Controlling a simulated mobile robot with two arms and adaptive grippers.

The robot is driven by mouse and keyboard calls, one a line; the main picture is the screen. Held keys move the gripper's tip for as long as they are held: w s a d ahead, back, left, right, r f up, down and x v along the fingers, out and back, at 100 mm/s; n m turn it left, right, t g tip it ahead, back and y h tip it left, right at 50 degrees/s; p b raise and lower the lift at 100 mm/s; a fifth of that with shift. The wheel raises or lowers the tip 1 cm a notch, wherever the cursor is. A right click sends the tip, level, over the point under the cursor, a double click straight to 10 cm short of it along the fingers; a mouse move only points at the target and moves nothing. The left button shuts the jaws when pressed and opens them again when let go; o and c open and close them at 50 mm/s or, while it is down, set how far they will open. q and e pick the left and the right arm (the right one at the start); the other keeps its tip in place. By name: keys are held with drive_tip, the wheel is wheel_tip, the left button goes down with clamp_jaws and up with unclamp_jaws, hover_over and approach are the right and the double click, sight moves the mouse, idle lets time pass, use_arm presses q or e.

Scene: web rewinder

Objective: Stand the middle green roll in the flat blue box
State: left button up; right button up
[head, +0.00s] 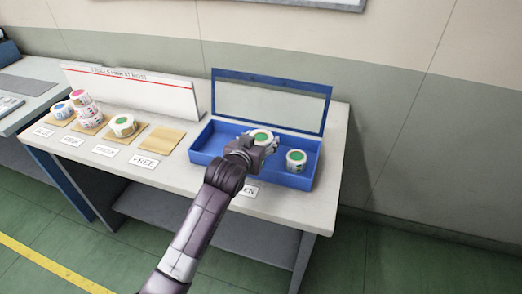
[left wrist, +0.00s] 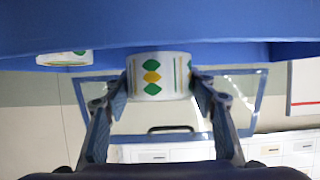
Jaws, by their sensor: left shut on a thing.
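My left gripper (head: 262,143) is shut on a white roll with a green core (head: 262,135), over the middle of the flat blue box (head: 210,140). The held roll (left wrist: 158,77) sits between both fingers in the left wrist view, its green and yellow print showing. Its core faces up; I cannot tell whether it touches the box floor. Another green-cored roll (head: 296,161) stands in the right part of the box, and also shows at the edge of the left wrist view (left wrist: 63,58). A third green-cored roll (head: 122,125) stands on a pad at left. My right gripper is not in view.
The box's framed lid (head: 268,77) stands open at its back. An empty pad (head: 162,138) lies left of the box, behind the FREE card (head: 145,161). Stacked pink rolls (head: 85,107) and a blue-cored roll (head: 62,110) stand farther left. A white sign board (head: 130,90) rises behind.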

use_arm(q)
drive_tip(key=shift+f, duration=2.05)
drive_tip(key=shift+f, duration=0.1)
drive_tip(key=o, duration=1.2)
drive_tip(key=shift+s+r, duration=0.15)
drive_tip(key=shift+r, duration=0.05)
drive_tip(key=v, duration=1.2)
drive_tip(key=shift+f, duration=0.1)
